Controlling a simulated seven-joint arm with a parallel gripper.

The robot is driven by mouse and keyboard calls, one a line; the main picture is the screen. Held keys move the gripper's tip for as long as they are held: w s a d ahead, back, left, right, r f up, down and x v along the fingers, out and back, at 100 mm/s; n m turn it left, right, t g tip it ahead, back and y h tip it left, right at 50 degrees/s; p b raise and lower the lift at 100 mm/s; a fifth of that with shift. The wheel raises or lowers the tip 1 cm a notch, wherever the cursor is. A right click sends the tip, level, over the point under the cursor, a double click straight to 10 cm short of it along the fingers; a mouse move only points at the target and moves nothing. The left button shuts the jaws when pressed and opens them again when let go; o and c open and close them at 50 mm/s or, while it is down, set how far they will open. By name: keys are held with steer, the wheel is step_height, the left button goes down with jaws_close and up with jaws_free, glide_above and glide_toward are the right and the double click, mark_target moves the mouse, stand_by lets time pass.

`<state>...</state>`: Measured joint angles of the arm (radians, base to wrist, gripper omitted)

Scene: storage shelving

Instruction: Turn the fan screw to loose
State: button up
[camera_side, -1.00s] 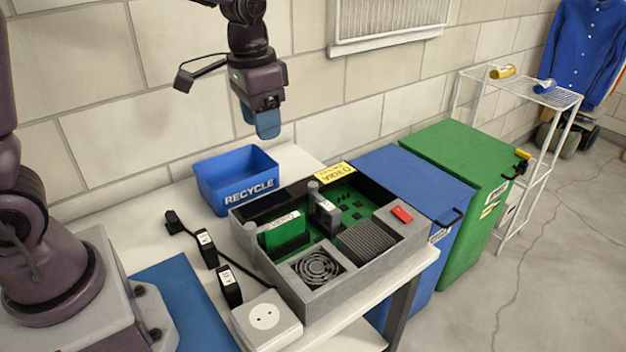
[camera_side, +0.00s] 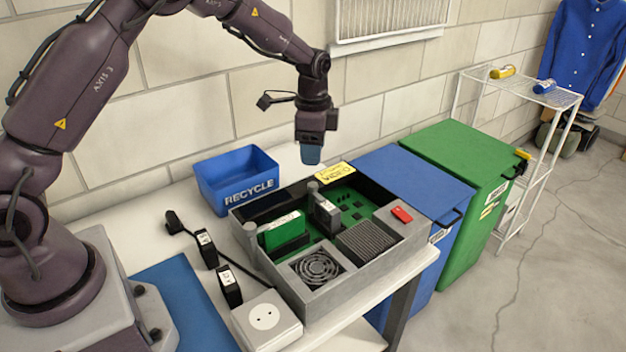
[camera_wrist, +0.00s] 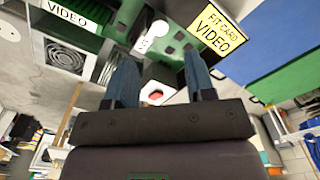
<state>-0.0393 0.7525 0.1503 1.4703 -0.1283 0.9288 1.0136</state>
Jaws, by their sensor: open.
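The fan (camera_side: 318,268) sits in the front corner of the open grey case (camera_side: 352,287); it also shows at upper left in the wrist view (camera_wrist: 65,57). I cannot make out the fan screw for certain. A grey round post (camera_side: 251,236) stands at the case's left wall. My gripper (camera_side: 311,155) points down in the air above the back of the case, clear of the fan and touching nothing. In the wrist view its two blue fingers (camera_wrist: 160,62) are apart with nothing held between them.
A green card (camera_side: 286,232) and a grey upright part (camera_side: 326,213) rise inside the case. A yellow label (camera_side: 335,174) is on its back edge. A blue recycle bin (camera_side: 237,180) stands behind left. Black plugs (camera_side: 229,285) and a white socket (camera_side: 266,318) lie left.

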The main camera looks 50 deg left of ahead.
mark_target(313, 184)
step_height(313, 184, down, 8)
steer(key=shift+f, duration=0.1)
steer(key=shift+c, duration=0.3)
jaws_close()
